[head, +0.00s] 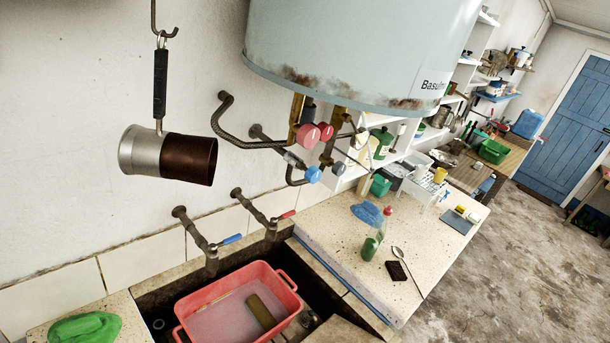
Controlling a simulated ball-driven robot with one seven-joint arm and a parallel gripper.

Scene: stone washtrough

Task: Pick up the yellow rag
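I cannot make out a yellow rag in this view. A crumpled green rag (85,328) lies on the counter at the lower left, partly cut off by the frame edge. A crumpled blue rag (367,213) lies on the speckled worktop right of the sink. Small yellow things on that worktop are a cup-like item (440,175) and a flat block (460,209); neither looks like a rag. My gripper is not in view.
A red basin (288,277) with cloudy water and an olive bar sits in the stone trough. Taps (205,245) and a boiler (350,50) with pipes jut from the wall. A metal-and-brown dipper (140,155) hangs left. A bottle, dark block and spoon occupy the worktop. Floor at right is clear.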

